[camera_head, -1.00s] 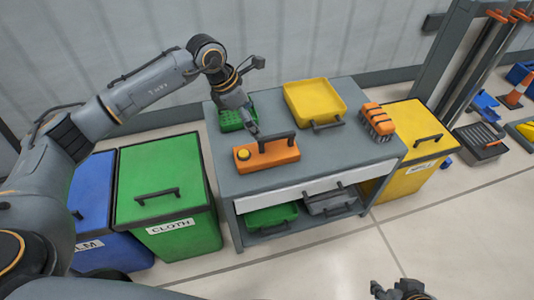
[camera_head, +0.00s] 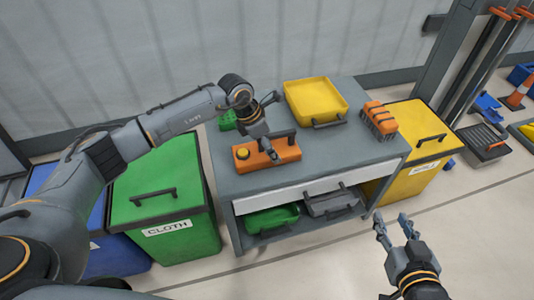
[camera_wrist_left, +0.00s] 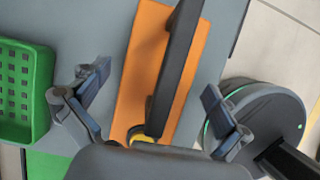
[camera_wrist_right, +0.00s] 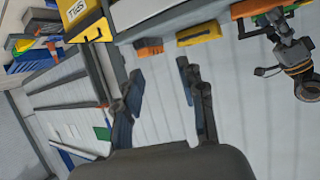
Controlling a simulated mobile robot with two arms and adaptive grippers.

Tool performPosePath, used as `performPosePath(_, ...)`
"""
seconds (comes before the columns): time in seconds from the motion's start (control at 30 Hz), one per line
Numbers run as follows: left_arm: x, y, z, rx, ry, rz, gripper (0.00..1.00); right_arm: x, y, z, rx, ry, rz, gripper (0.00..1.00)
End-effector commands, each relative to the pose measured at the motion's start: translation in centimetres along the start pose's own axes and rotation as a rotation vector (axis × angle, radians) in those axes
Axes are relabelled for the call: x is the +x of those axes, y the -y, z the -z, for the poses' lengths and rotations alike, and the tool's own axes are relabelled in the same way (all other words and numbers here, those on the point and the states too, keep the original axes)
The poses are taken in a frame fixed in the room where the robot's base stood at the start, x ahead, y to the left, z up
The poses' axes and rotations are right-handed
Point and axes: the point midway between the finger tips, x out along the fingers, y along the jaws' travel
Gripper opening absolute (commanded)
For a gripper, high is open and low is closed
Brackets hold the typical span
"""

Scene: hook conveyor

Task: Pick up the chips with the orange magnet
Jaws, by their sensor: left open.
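The orange magnet (camera_head: 285,155) is an orange block with a dark bar handle and a yellow button at its left end, lying on the grey workbench (camera_head: 235,178). My left gripper (camera_head: 268,152) is open just above the magnet and covers part of it. In the left wrist view the magnet (camera_wrist_left: 143,65) and its handle show between the spread fingers, which do not grip it. My right gripper (camera_head: 391,216) is open and empty in front of the bench at the right. I cannot make out any chips.
A yellow tray (camera_head: 341,105), a green basket (camera_head: 227,124) and an orange brush-like tool (camera_head: 380,111) are on the bench. Green and blue bins stand left, a yellow bin (camera_head: 431,140) right. The floor in front is clear.

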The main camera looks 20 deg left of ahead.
Motion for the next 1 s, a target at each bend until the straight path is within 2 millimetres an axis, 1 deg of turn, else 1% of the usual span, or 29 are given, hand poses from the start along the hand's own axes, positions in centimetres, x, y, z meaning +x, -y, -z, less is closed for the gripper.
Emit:
performPosePath(0.03, 0.6, 0.0, 0.0, 0.0, 0.0, 0.001, 1.0, 0.2, 0.1, 0.5, 0.0, -0.031, 0.002, 0.4)
performPosePath(0.13, 1.0, 0.0, 0.0, 0.001, 0.0, 0.001, 1.0, 0.2, 0.2, 1.3, 0.0, -0.07, 0.004, 0.4)
performPosePath(0.37, 1.1, 0.0, 0.0, 0.001, 0.0, 0.0, 1.0, 0.2, 0.2, 1.5, 0.0, -0.078, 0.004, 0.4)
performPosePath(0.4, 1.1, 0.0, 0.0, 0.0, 0.0, 0.0, 0.96, 0.2, 0.2, 1.5, 0.0, -0.078, 0.004, 0.4)
performPosePath(0.47, 1.1, 0.0, 0.0, 0.0, 0.0, 0.0, 0.84, 0.2, 0.2, 1.5, 0.0, -0.077, 0.004, 0.4)
performPosePath(0.5, 1.1, 0.0, 0.0, 0.0, 0.0, 0.0, 0.76, 0.2, 0.2, 1.5, 0.0, -0.077, 0.004, 0.4)
performPosePath(0.67, 1.1, 0.0, 0.0, 0.0, 0.0, 0.0, 0.43, 0.2, 0.2, 1.5, 0.0, -0.077, 0.004, 0.4)
performPosePath(0.7, 1.1, 0.0, 0.0, 0.0, 0.0, 0.0, 0.35, 0.2, 0.2, 1.5, 0.0, -0.077, 0.004, 0.4)
performPosePath(0.77, 1.1, 0.0, 0.0, 0.0, 0.0, 0.0, 0.23, 0.2, 0.2, 1.5, 0.0, -0.076, 0.004, 0.4)
performPosePath(0.8, 0.8, -0.1, -0.3, 0.001, 0.007, -0.003, 0.17, 0.2, 0.2, 1.5, 0.0, -0.076, 0.004, 0.4)
performPosePath(1.0, 0.8, -0.1, -0.3, 0.002, 0.007, -0.003, 0.17, 0.2, 0.2, 1.5, 0.0, -0.076, 0.004, 0.4)
